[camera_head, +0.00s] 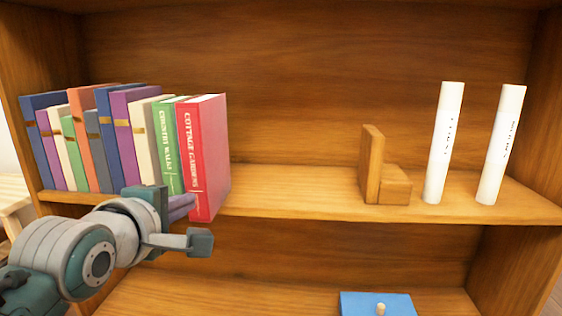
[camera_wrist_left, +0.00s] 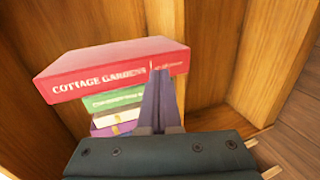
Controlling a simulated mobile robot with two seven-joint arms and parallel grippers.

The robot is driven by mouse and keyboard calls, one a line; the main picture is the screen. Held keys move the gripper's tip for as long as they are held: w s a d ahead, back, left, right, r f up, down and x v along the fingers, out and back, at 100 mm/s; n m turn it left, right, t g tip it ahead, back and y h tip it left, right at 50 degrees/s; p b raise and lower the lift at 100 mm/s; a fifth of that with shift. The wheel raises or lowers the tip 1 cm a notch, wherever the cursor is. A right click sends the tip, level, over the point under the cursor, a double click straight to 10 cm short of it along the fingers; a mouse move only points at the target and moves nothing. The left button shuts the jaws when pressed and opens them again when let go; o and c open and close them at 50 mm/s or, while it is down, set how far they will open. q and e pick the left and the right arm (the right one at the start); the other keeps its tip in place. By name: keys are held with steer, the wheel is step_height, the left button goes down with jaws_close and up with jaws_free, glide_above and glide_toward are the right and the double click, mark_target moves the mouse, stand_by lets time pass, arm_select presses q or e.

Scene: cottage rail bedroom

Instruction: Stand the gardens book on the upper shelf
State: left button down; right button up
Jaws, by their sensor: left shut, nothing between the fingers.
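The red gardens book (camera_head: 207,155), lettered "COTTAGE GARDENS", stands upright at the right end of the row of books on the upper shelf (camera_head: 300,195). Its spine faces out and its lower end seems to jut past the shelf's front edge. My left gripper (camera_head: 184,204) is shut and empty, low in front of the row by the book's bottom. In the left wrist view the closed fingers (camera_wrist_left: 160,95) overlap the lower end of the red spine (camera_wrist_left: 115,72); I cannot tell if they touch it. My right gripper is not in view.
The green "COUNTRY WALKS" book (camera_head: 167,150) stands left of the red one, with several more books beyond. A wooden bookend (camera_head: 372,165) and two white rolls or slim volumes (camera_head: 444,143) stand farther right. Shelf between is clear. A blue box lid (camera_head: 375,303) lies below.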

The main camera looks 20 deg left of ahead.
arm_select(q)
steer(key=shift+w+a, duration=0.15)
steer(key=shift+w, duration=0.55)
steer(key=shift+w, duration=0.1)
